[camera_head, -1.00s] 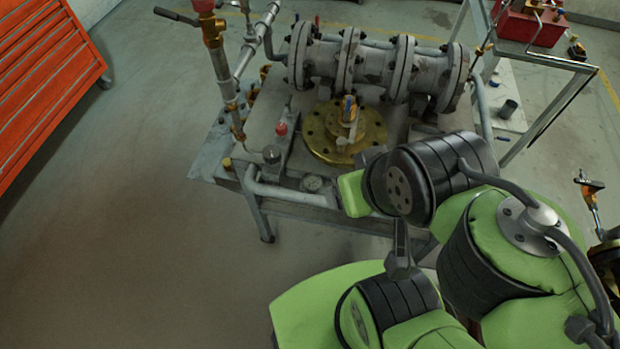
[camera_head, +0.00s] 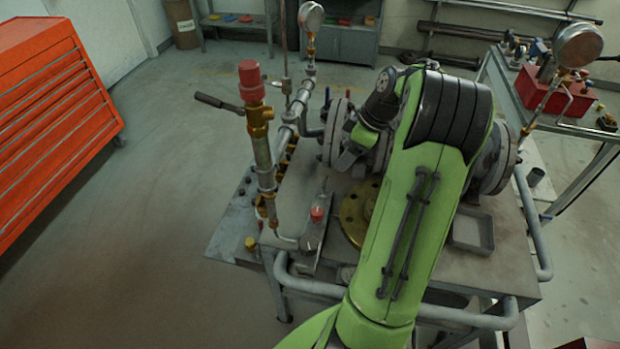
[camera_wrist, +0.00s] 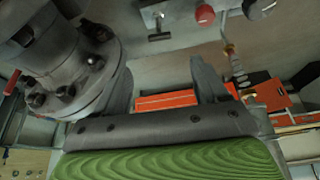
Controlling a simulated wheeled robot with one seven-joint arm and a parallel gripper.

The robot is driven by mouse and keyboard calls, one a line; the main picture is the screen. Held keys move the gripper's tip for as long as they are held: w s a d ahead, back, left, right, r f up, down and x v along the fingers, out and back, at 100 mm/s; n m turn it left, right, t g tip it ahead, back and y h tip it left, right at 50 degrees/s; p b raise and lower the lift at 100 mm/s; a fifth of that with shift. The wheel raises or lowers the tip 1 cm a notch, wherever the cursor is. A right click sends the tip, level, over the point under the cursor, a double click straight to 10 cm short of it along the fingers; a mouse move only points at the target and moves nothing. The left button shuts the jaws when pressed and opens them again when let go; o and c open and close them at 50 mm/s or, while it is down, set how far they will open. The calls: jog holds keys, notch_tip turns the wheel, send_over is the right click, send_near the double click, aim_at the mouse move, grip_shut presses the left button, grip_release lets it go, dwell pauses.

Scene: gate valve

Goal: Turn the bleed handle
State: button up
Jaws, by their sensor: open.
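No part is clearly marked as the bleed handle. A dark lever (camera_head: 218,103) sticks out left from a brass valve (camera_head: 258,122) on the upright red-capped pipe. A small red knob (camera_head: 316,214) sits on a block at the bench's left front; a red knob (camera_wrist: 204,14) also shows at the top of the wrist view, near a small T-shaped handle (camera_wrist: 158,36). My gripper (camera_wrist: 160,70) is open, with nothing between its fingers. In the head view it is beside the large pipe's left flange (camera_head: 335,130), partly hidden by my arm.
The flange (camera_wrist: 75,75) fills the wrist view's upper left, close to my left finger. My arm covers part of the brass disc (camera_head: 355,215) and the large pipe. A gauge (camera_head: 311,16) stands behind. An orange cabinet (camera_head: 50,125) is left; floor between it and the bench is clear.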

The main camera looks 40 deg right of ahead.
aim_at(325, 180)
jog(key=b+x, duration=0.3)
jog(key=x, duration=1.1)
jog(key=shift+f, duration=0.1)
jog(key=c, duration=1.1)
jog(key=shift+o, duration=0.2)
